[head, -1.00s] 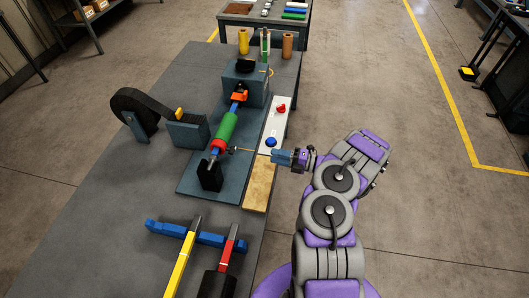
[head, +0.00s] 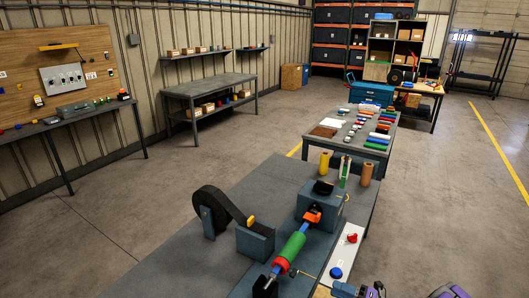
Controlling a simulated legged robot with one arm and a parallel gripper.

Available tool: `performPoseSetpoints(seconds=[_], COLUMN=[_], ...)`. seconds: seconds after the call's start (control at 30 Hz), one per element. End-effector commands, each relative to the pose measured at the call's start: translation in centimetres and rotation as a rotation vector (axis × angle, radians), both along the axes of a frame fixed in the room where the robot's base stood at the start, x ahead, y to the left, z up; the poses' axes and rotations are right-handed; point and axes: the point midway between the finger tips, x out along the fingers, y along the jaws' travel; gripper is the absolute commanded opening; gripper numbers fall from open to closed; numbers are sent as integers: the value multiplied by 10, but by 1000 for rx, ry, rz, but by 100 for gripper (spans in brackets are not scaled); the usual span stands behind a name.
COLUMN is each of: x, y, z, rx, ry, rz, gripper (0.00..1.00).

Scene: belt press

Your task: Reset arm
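My arm shows only at the bottom edge, right of centre, as purple and grey parts. My gripper (head: 345,289) is mostly cut off by the frame edge. Its blue-grey end lies just below the blue button (head: 336,272) on the white control panel (head: 345,252). A red switch (head: 352,238) is on the same panel. Whether the fingers are open or shut does not show.
A green roller (head: 293,245) with red and orange ends lies on the machine, left of the panel. A black belt reel (head: 212,206) stands on the grey bench (head: 180,248). Behind is a table (head: 327,141) with coloured items. Open floor lies on both sides.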

Motion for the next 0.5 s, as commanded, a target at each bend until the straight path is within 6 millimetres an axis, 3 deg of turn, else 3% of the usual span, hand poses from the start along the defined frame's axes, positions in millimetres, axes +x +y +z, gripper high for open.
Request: performPoseSetpoints(seconds=[0.23,0.5], x=[2,-22], y=[66,131], z=[68,130], rx=[-130,-265], ry=[-229,-495], rz=[194,413], gripper=[37,37])
